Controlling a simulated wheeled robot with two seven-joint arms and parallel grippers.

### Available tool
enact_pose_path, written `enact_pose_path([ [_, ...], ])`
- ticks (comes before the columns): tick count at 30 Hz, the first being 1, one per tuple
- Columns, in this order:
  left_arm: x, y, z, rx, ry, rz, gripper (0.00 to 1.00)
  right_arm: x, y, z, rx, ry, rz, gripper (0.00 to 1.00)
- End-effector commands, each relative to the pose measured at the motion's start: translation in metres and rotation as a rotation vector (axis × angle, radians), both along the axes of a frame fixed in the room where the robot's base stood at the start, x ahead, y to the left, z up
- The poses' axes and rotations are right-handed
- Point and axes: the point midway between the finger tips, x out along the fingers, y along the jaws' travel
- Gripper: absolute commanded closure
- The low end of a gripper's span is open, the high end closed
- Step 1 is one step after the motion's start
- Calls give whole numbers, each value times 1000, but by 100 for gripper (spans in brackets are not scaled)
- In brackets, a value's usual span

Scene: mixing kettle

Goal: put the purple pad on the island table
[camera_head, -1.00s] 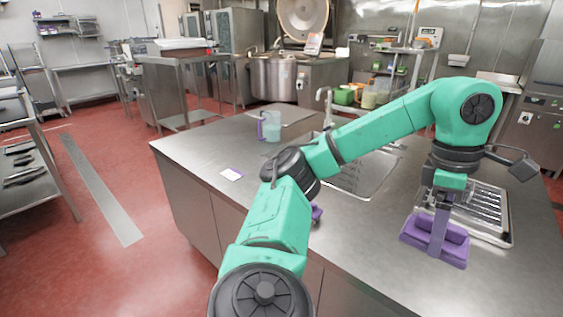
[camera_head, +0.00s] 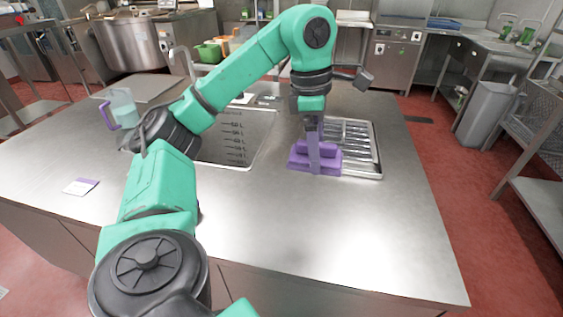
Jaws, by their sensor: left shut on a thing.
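The purple pad (camera_head: 328,163) is a blocky purple piece at the left edge of the ribbed drain tray, over the island table (camera_head: 330,225). My left gripper (camera_head: 314,142) points down from above, shut on the pad, with a finger in front of its middle. The pad is level and at or very close to the steel top; I cannot tell whether it touches. My right gripper is not in view.
A sink (camera_head: 235,140) lies left of the pad, and the ribbed drain tray (camera_head: 362,171) lies right of it. A measuring jug (camera_head: 123,108) and a small white and purple card (camera_head: 80,187) are at the left. The table's front right is clear.

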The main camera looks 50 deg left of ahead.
Motion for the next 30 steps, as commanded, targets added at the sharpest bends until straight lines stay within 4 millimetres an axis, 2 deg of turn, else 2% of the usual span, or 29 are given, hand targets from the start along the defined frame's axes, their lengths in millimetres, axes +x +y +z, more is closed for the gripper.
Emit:
enact_pose_path([
  [1,0,0,-24,0,5,-1,58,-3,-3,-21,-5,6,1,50],
  [3,0,0,-50,1,6,0,58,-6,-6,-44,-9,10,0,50],
  [10,0,0,-129,0,5,-1,58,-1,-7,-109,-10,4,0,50],
  [11,0,1,-135,1,6,0,58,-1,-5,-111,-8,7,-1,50],
  [13,0,1,-150,1,5,1,58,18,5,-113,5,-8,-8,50],
  [16,0,1,-159,2,3,2,58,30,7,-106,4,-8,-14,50],
  [22,0,1,-194,1,5,1,58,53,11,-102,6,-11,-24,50],
  [30,1,1,-195,0,1,0,58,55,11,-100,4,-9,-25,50],
])
